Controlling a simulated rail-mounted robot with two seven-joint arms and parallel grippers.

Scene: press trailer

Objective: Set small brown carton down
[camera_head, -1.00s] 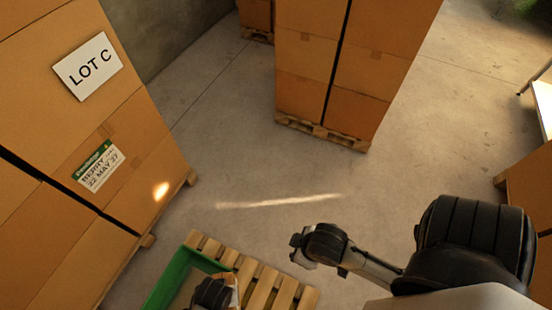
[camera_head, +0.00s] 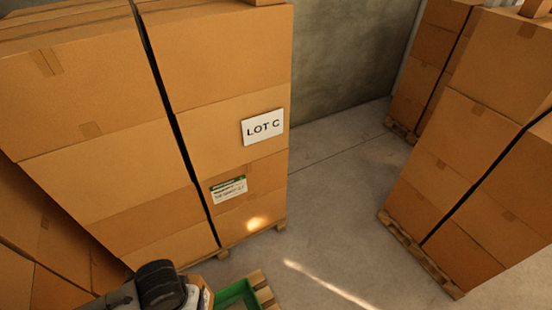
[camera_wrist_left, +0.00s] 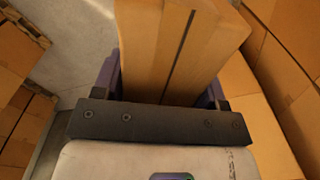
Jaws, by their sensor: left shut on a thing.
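The small brown carton (camera_wrist_left: 150,45) fills the upper middle of the left wrist view, with a dark seam along its face. My left gripper (camera_wrist_left: 170,85) is shut on it, one finger at each side. My right gripper is out of view.
A tall stack of boxes with a LOT C sign (camera_head: 263,127) stands on a pallet at left. Another box stack (camera_head: 455,170) stands at right. Bare floor (camera_head: 330,220) lies between the stacks.

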